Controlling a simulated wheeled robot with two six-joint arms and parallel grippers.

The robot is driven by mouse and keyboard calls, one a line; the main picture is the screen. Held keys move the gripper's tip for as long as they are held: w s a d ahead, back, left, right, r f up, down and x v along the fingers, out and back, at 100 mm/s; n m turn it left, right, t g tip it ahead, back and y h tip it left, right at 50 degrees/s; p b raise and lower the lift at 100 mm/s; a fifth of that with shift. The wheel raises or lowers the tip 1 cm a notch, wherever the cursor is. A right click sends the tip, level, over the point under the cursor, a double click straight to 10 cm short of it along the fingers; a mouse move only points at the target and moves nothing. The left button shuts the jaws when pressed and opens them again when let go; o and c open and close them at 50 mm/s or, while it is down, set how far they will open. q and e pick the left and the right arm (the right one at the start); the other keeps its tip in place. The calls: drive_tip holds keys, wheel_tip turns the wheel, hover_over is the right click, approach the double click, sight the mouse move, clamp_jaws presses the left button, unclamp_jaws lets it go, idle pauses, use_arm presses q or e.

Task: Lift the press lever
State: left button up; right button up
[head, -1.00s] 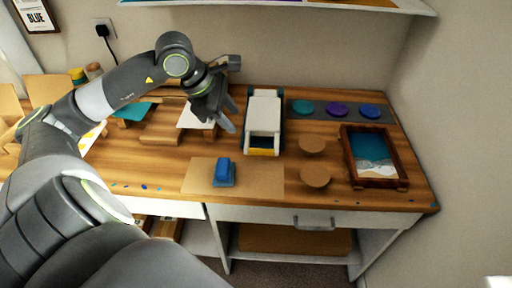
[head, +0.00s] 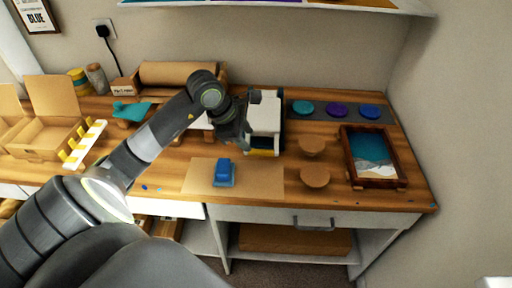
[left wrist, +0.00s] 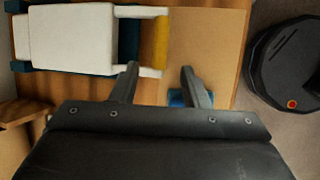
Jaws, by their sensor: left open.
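The press (head: 264,112) stands at the back middle of the bench, with a white top, dark teal sides and a yellow strip at its front. In the left wrist view the press (left wrist: 75,38) fills the upper left, with white arms reaching right past the yellow strip (left wrist: 161,44). I cannot tell for sure which part is the lever. My left gripper (head: 246,146) is at the press's front left side. Its fingers (left wrist: 160,72) are open and empty, one close to the end of a white arm; I cannot tell if they touch. My right gripper is not in view.
A blue block (head: 224,173) lies on a brown sheet (head: 262,178) in front of the press. Round wooden discs (head: 314,177) and a framed teal picture (head: 372,158) are to the right. Colored pucks sit on a dark strip (head: 321,111). Open cardboard boxes (head: 45,135) stand at left.

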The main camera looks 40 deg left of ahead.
sight(258, 151)
use_arm(q)
drive_tip(key=x, duration=0.7)
drive_tip(key=shift+w+f, duration=0.1)
drive_tip(key=shift+f, duration=0.1)
drive_tip(key=shift+c, duration=0.3)
clamp_jaws()
